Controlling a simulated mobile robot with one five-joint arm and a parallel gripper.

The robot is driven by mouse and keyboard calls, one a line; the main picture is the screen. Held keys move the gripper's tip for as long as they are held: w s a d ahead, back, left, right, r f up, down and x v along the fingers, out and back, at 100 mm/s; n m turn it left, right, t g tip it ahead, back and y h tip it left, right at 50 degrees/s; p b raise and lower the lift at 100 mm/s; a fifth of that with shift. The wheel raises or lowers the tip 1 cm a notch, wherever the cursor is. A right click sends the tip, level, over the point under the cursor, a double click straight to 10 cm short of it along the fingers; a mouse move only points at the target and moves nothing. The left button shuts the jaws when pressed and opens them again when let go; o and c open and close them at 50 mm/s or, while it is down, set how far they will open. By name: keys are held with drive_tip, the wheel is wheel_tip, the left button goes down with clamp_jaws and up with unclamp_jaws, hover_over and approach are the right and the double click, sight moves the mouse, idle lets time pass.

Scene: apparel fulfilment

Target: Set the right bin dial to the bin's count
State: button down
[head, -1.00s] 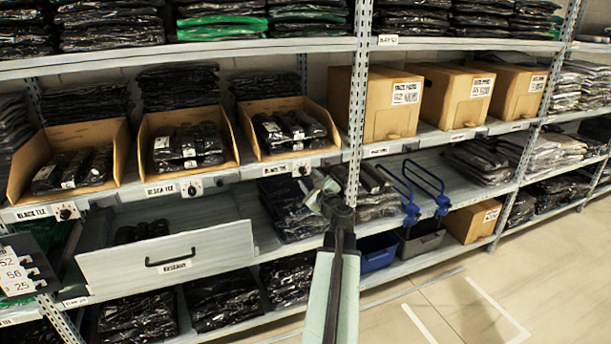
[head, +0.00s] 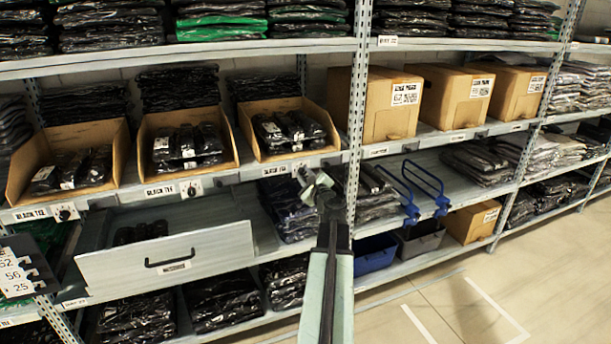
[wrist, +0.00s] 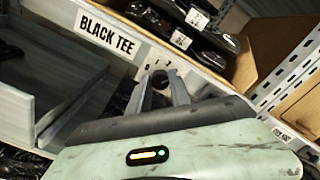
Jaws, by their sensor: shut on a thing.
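The right cardboard bin (head: 326,128) on the middle shelf holds several black bagged tees (head: 287,128). It also shows at the top of the wrist view (wrist: 272,45). Its dial (wrist: 160,78) is a small dark round knob on the shelf edge, right of a "BLACK TEE" label (wrist: 108,33). My gripper (head: 305,173) is at that dial, below the bin's front. In the wrist view its two grey fingers (wrist: 165,84) are shut on the knob, one on each side.
Two more open bins with dials (head: 190,188) stand to the left. A pulled-out drawer (head: 165,258) juts out below them. A steel upright (head: 355,130) stands right of the dial. Blue hooked handles (head: 425,190) stick out farther right. The floor at right is open.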

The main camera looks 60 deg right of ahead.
drive_tip(key=n, duration=0.4)
drive_tip(key=shift+s+f, duration=0.1)
drive_tip(key=shift+a+n, duration=0.1)
drive_tip(key=shift+n, duration=1.5)
drive_tip(key=c, duration=1.2)
unclamp_jaws()
drive_tip(key=v, duration=0.7)
drive_tip(key=shift+s+a, duration=0.25)
drive_tip(key=shift+a, duration=0.05)
